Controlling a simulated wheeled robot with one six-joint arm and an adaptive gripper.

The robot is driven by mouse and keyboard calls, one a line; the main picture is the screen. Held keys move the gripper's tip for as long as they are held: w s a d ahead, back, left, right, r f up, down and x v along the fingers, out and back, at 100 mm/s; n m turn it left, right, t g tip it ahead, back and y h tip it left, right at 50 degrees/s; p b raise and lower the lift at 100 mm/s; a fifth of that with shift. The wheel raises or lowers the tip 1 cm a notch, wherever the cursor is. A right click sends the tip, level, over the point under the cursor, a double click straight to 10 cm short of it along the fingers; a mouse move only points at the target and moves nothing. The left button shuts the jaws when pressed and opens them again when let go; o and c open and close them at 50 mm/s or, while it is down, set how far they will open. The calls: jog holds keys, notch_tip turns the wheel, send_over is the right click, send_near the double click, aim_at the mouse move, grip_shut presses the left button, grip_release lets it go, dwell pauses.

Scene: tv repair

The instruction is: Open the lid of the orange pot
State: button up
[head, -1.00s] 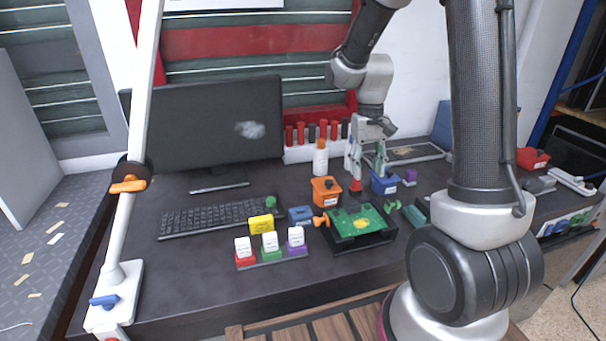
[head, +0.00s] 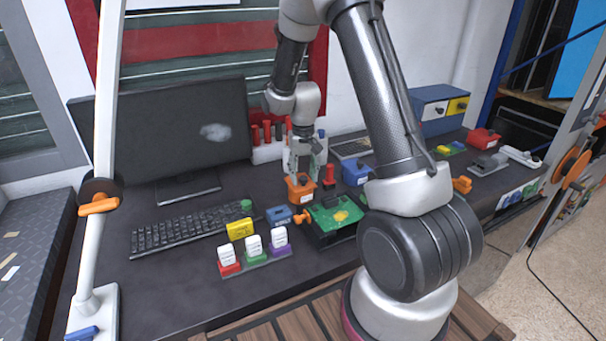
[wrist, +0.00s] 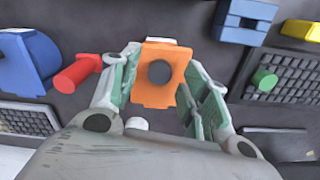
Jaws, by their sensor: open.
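The orange pot (head: 301,190) stands on the dark bench, just behind the green circuit board. Its lid has a round dark knob (wrist: 160,72), which shows in the wrist view at the middle of the orange top (wrist: 162,96). My gripper (head: 303,172) is above the pot, pointing down. In the wrist view my gripper (wrist: 155,80) is open, with one finger on each side of the pot's lid. I cannot tell whether the fingers touch it. The lid appears to sit on the pot.
A red screwdriver-like piece (wrist: 78,73) and a blue pot (head: 356,173) stand close by the orange pot. The circuit board (head: 335,213) in its black tray lies in front. A keyboard (head: 185,230), monitor (head: 160,128) and coloured blocks (head: 254,258) are to the left.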

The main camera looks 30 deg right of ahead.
jog(key=shift+f, duration=0.15)
grip_shut()
